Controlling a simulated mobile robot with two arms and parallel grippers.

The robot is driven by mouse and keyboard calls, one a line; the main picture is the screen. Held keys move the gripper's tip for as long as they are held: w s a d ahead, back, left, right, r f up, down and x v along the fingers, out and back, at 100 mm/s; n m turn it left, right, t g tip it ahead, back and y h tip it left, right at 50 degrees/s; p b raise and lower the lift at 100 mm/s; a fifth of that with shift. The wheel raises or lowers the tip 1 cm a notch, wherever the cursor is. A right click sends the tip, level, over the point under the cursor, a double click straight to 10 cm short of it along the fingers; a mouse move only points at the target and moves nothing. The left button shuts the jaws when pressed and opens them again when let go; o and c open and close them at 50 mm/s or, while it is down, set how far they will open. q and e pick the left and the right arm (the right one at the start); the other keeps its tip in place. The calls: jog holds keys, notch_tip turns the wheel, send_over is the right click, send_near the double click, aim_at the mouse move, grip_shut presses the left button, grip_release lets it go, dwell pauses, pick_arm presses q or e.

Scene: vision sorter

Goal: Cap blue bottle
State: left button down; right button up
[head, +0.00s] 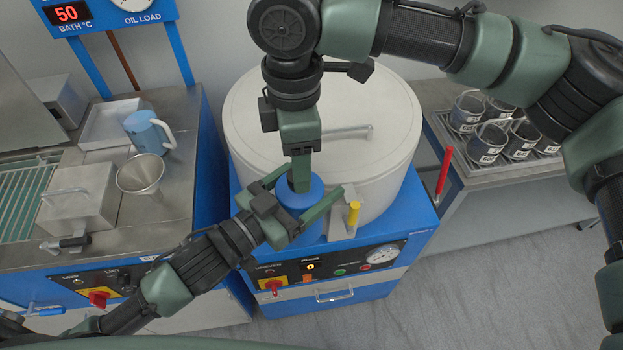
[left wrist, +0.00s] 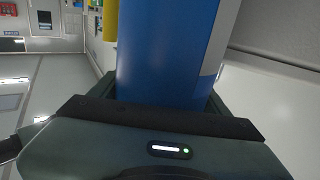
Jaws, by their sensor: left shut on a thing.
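The blue bottle (head: 297,204) stands upright at the front of the blue machine, beside the large pale round lid. My left gripper (head: 309,184) is shut on it, one finger on each side. In the left wrist view, the blue bottle (left wrist: 165,50) fills the space between the fingers, with a pale label edge at its right. My right gripper (head: 300,182) points straight down over the bottle's top, its fingertips at the bottle's mouth. A cap cannot be made out there; the fingers hide that spot.
The pale round lid (head: 255,120) is close behind both grippers. A yellow post (head: 353,213) stands right of the bottle, and a red lever (head: 444,172) farther right. A steel bench (head: 180,195) with a blue jug (head: 146,133) is at left; several mugs (head: 486,143) sit on a rack at right.

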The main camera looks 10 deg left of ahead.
jog(key=shift+f, duration=1)
grip_shut()
jog(key=shift+o, duration=0.8)
grip_release()
jog(key=shift+r, duration=0.1)
notch_tip(320, 180, up, 12)
